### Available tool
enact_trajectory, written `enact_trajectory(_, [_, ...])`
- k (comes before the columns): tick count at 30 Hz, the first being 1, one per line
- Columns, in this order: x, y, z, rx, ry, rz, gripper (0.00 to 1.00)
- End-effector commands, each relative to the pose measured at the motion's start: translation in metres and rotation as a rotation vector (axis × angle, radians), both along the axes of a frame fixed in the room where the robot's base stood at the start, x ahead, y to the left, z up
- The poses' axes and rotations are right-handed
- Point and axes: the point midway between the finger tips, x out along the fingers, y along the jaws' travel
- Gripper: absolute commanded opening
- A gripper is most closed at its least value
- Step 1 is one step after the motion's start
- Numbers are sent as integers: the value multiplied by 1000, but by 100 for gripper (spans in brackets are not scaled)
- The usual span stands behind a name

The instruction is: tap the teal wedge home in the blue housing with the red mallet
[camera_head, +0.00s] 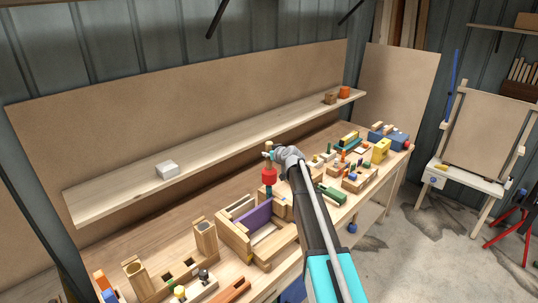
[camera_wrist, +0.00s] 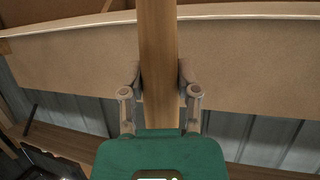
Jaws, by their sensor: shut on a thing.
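My gripper (camera_head: 269,155) is shut on the wooden handle of the red mallet (camera_head: 268,175) above the bench. The red head hangs below my fingers. In the wrist view, my gripper (camera_wrist: 160,95) has one finger on each side of the upright wooden handle (camera_wrist: 158,60); the head is not in that view. A small dark blue-green piece (camera_head: 267,191) shows just under the mallet head; I cannot tell whether they touch or whether it is the wedge. A teal piece (camera_head: 349,138) lies farther along the bench. A blue block-like body (camera_head: 397,138) sits near the bench's far end; I cannot confirm it as the housing.
A wooden frame with a purple board (camera_head: 252,219) stands close in front of the mallet. Several wooden blocks and pegs crowd the bench on both sides. A long shelf (camera_head: 230,143) runs behind, with a white block (camera_head: 167,169) on it.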

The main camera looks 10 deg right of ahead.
Motion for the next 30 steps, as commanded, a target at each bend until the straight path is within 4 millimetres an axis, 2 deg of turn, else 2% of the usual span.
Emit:
enact_trajectory(1, [0,0,10,0,0,0,0])
enact_trajectory(5, [0,0,18,0,0,0,0])
enact_trajectory(17, [0,0,17,0,0,-1,0])
enact_trajectory(23, [0,0,5,0,0,-1,0])
enact_trajectory(30, [0,0,-19,0,0,-1,0])
